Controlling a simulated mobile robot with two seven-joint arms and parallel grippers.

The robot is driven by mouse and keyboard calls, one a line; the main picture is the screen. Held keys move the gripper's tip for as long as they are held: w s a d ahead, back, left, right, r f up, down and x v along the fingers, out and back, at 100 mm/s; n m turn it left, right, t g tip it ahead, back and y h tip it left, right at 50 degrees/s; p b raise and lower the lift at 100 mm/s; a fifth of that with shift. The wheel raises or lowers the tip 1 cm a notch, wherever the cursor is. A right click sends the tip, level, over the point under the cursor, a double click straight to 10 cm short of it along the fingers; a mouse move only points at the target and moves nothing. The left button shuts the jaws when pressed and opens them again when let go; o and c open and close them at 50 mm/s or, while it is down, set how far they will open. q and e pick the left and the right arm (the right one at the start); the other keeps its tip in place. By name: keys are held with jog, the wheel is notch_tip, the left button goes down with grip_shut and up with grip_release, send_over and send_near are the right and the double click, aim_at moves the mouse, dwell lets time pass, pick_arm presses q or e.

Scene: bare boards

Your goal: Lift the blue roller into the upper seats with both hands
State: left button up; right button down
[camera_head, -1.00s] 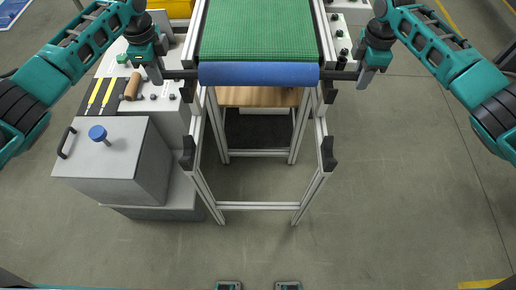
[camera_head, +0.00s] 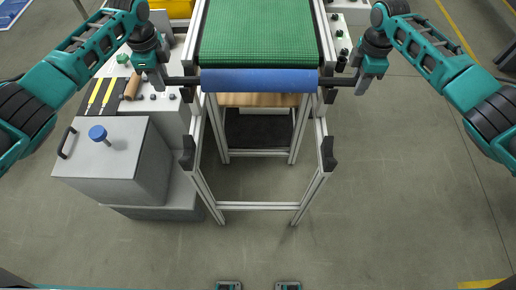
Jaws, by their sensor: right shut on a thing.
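The blue roller (camera_head: 260,81) lies level across the near end of the green belt (camera_head: 260,35), its dark shaft sticking out on both sides. My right gripper (camera_head: 361,84) is shut on the shaft's right end. My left gripper (camera_head: 162,82) is at the shaft's left end; its jaw gap is too small to make out. The black upper seats, left (camera_head: 187,94) and right (camera_head: 329,95), are at the frame posts close by the shaft. I cannot tell whether the shaft touches them. The lower seats, left (camera_head: 187,158) and right (camera_head: 328,155), are empty.
A grey box with a blue knob (camera_head: 98,133) stands left of the aluminium frame (camera_head: 258,206). A bench with yellow-marked tools (camera_head: 108,92) is behind it. A wooden board (camera_head: 258,100) shows under the belt. The floor in front and to the right is clear.

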pick_arm(q)
jog(key=o, duration=0.4)
pick_arm(e)
jog(key=shift+r, duration=0.1)
jog(key=c, duration=0.8)
grip_release()
jog(key=shift+o, duration=0.2)
jog(key=shift+f+b, duration=0.3)
jog(key=shift+f, duration=0.05)
pick_arm(q)
jog(key=a, duration=0.7)
jog(key=shift+a, duration=0.2)
jog(key=shift+f+b, duration=0.25)
jog(key=shift+b, duration=0.05)
pick_arm(e)
jog(key=d, duration=0.7)
jog(key=shift+d, duration=0.2)
